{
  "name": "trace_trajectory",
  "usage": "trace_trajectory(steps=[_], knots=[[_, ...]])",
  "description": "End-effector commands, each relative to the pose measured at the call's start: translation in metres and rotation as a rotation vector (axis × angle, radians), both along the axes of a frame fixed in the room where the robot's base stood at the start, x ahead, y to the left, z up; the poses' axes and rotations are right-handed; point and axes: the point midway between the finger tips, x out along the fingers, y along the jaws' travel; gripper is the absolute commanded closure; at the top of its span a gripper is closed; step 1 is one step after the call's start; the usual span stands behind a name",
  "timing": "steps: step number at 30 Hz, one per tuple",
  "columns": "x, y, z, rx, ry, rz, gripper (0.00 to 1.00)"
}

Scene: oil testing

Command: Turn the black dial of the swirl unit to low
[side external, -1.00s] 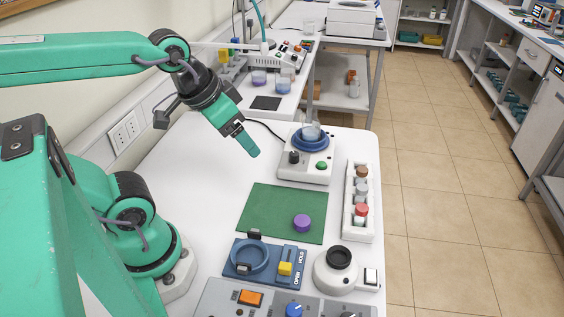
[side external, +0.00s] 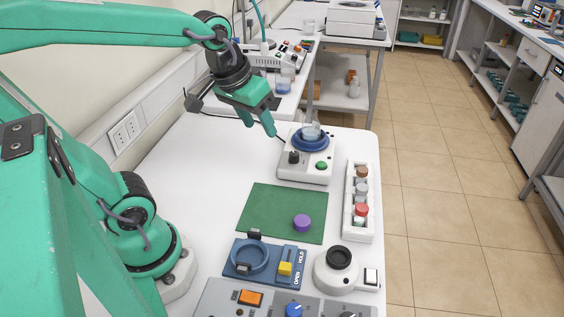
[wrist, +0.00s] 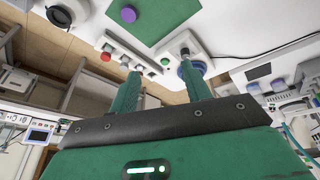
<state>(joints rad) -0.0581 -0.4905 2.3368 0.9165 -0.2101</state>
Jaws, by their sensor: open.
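The swirl unit (side external: 289,174) is a white box on the table, with a blue round platform (side external: 298,146) holding a small clear beaker (side external: 311,130). Its black dial (side external: 294,157) is at the left of its front, beside a green button (side external: 321,166). In the wrist view the black dial (wrist: 185,51) shows just beyond the right fingertip, and the green button (wrist: 165,61) between the fingertips. My gripper (side external: 259,128) is open and empty, above the table and left of the swirl unit, apart from the dial. The dial's marks are too small to read.
A white rack (side external: 349,228) of capped vials stands right of the unit. A green mat (side external: 270,205) with a purple cap (side external: 302,223) lies in front. A blue fixture (side external: 231,272) and round white device (side external: 325,278) stand nearer. The table left of the mat is clear.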

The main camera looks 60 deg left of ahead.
Motion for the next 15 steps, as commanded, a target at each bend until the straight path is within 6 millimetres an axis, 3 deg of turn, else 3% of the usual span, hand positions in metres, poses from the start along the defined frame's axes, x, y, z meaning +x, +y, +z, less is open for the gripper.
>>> trace_trajectory(steps=[15], knots=[[0.082,0.037,-0.032,-0.108,0.162,0.392,0.52]])
